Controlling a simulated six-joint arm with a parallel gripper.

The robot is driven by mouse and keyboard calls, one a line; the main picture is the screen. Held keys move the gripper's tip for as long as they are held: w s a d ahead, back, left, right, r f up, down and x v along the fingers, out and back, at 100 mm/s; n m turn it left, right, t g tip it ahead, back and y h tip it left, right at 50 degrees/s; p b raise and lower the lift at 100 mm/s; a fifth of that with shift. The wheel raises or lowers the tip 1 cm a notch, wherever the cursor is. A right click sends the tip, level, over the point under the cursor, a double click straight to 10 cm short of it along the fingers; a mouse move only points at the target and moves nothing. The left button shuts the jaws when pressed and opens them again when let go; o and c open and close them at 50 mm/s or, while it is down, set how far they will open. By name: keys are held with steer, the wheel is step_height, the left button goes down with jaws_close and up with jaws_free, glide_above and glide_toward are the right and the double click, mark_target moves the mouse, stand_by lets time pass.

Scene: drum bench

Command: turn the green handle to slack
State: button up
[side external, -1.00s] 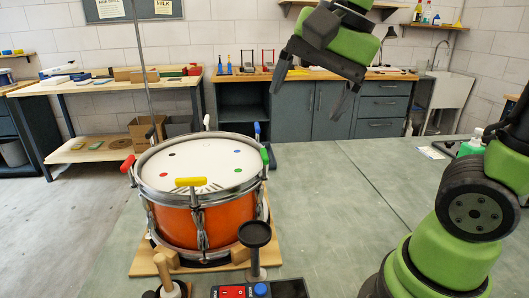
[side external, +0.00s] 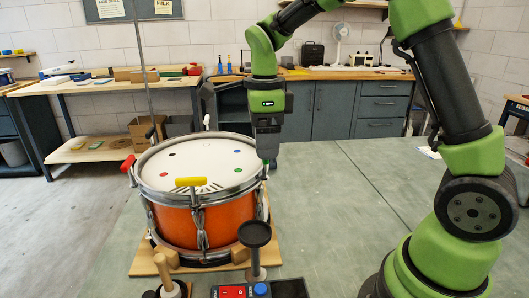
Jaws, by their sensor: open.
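An orange drum (side external: 228,216) with a white head and a metal rim stands on a wooden base on the bench. Coloured handles sit around its rim, among them a red one (side external: 128,163) at the left and a yellow one (side external: 189,182) at the front. A green dot (side external: 235,168) marks the head near the right rim. My gripper (side external: 267,160) points down at the drum's right edge, over that handle's place. It is open; whether it touches the handle I cannot tell.
A black round-topped stand (side external: 255,236) and a control box (side external: 232,292) with red and blue buttons stand in front of the drum. A wooden-handled tool (side external: 164,272) is at the front left. The bench right of the drum is clear.

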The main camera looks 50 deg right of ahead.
steer(key=shift+f, duration=1.7)
steer(key=shift+c, duration=0.5)
steer(key=c, duration=0.8)
steer(key=shift+n, duration=0.3)
